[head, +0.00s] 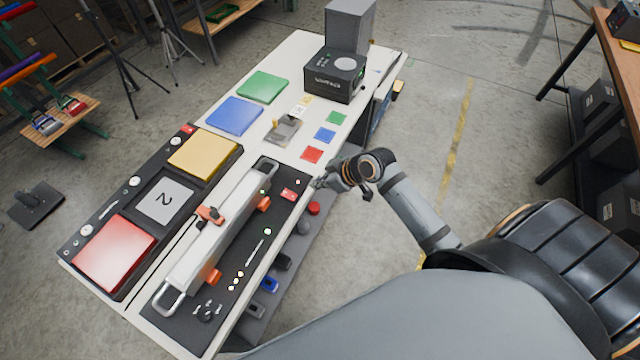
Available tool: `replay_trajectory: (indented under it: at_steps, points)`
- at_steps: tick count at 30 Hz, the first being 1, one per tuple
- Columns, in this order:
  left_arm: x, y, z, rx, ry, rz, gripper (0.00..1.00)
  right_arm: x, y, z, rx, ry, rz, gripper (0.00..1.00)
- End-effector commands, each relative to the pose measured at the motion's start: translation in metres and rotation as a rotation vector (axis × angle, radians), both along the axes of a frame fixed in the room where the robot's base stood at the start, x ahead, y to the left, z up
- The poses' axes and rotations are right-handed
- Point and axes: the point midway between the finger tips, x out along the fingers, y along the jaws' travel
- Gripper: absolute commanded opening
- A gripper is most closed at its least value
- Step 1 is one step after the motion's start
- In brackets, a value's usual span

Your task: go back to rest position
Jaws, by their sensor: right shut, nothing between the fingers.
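My right gripper (322,183) is shut and empty. It is at the right edge of the long white table (305,50), beside the black panel's upper right corner, and looks small and partly hidden by its own wrist. I cannot tell whether it touches the table edge. My right arm reaches to it from the lower right. My left gripper is not in view.
A second black panel holds a red pad (113,254), a yellow pad (203,155) and a "2" tile (166,200). Blue (234,116) and green (263,87) pads and a dark box device (335,78) are farther back. Open floor (430,110) lies right of the table.

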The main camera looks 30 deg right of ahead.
Motion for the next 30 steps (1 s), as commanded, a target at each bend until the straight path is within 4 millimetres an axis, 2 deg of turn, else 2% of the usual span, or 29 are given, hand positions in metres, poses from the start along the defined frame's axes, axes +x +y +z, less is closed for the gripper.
replay_trajectory:
  at_steps: [4,19,21,23,25,26,28,30]
  points:
    - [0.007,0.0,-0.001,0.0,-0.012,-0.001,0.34,-0.005,-0.003,0.005,-0.001,0.001,0.001,0.0]
    - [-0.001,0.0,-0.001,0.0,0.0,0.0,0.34,-0.005,-0.003,0.006,0.001,0.001,0.001,0.0]
    - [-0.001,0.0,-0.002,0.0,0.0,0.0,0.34,-0.005,-0.005,0.001,0.001,0.006,-0.007,0.0]
    - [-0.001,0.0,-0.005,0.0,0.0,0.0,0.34,-0.005,-0.01,-0.014,0.0,0.022,-0.038,0.0]
    - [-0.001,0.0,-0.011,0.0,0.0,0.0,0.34,-0.005,-0.024,-0.05,-0.004,0.055,-0.108,0.0]
    - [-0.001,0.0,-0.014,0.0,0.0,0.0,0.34,-0.006,-0.032,-0.07,-0.008,0.075,-0.148,0.0]
    - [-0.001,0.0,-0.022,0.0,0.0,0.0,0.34,-0.015,-0.053,-0.126,-0.025,0.126,-0.254,0.0]
    - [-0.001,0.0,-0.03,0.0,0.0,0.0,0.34,-0.033,-0.073,-0.184,-0.05,0.177,-0.355,0.0]
